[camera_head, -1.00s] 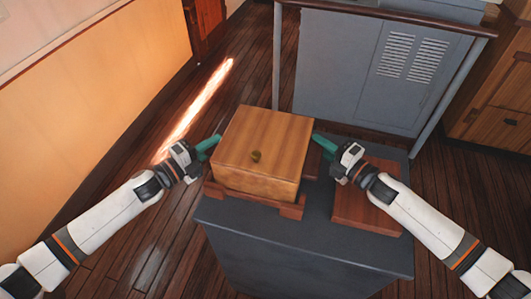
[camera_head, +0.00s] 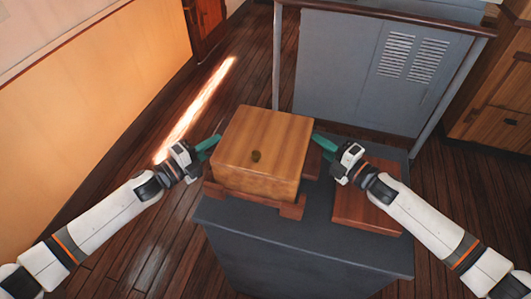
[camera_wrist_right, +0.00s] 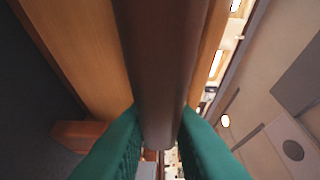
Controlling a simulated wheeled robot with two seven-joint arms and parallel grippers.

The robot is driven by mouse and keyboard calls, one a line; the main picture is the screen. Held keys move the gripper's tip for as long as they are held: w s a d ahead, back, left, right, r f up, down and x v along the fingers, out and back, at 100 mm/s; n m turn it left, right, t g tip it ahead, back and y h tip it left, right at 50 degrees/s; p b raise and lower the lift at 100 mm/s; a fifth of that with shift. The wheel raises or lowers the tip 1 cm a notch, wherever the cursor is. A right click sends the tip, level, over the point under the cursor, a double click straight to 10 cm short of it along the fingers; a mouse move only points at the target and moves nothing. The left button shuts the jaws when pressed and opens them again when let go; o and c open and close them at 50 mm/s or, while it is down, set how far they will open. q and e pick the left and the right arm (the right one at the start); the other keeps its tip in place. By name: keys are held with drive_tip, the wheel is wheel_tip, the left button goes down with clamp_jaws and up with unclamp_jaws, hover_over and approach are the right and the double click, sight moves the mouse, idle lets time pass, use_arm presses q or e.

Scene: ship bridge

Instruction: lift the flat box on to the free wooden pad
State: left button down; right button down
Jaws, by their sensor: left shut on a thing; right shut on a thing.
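The flat box (camera_head: 262,148) is light wood with a small dark round mark on it. It sits at or just above a reddish wooden support (camera_head: 252,202) on the left of a dark grey stand. The free wooden pad (camera_head: 360,212) lies bare on the right of that stand, partly behind my right arm. My left gripper (camera_head: 211,144) is at the box's left side, its hold hidden. My right gripper (camera_head: 323,143) is at the right side. In the right wrist view, its green fingers are shut on a dark brown bar (camera_wrist_right: 160,70) beside the box (camera_wrist_right: 85,50).
The dark grey stand (camera_head: 300,260) has a clear strip between support and pad. A grey cabinet (camera_head: 350,70) with vents and a brown rail (camera_head: 400,14) stands behind. A wooden cabinet (camera_head: 495,105) is at the right. Plank floor (camera_head: 120,145) is open at the left.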

use_arm(q)
drive_tip(key=shift+f, duration=0.1)
